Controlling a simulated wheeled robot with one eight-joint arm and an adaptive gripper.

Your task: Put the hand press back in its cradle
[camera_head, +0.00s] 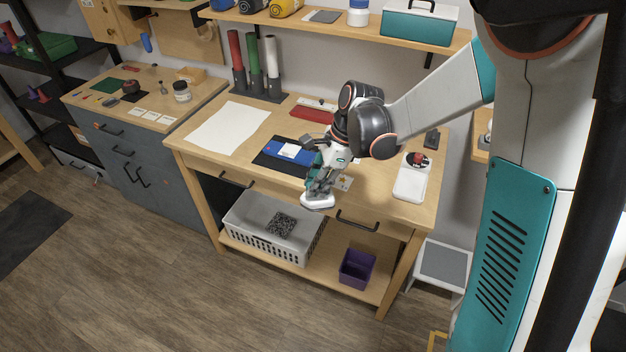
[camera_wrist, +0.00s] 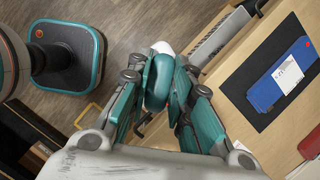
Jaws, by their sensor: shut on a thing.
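My gripper (camera_head: 321,186) points down near the front edge of the workbench. In the wrist view my gripper (camera_wrist: 163,100) is shut on a rounded teal and white thing, which I take to be the hand press (camera_wrist: 158,82). Its white lower part (camera_head: 317,201) shows below the fingers in the head view, apparently in front of the bench edge. The fingers hide part of it. I cannot tell for sure which thing is the cradle. A white oblong holder (camera_head: 410,184) with a red and black piece at its far end lies on the bench to the right.
The workbench (camera_head: 225,152) also carries a white sheet (camera_head: 228,127), a blue thing (camera_head: 283,150) on a black mat, a red piece (camera_head: 312,115) and upright rolls. A grey basket (camera_head: 262,245) and a purple bin (camera_head: 357,268) stand below. Bare wood surrounds the white holder.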

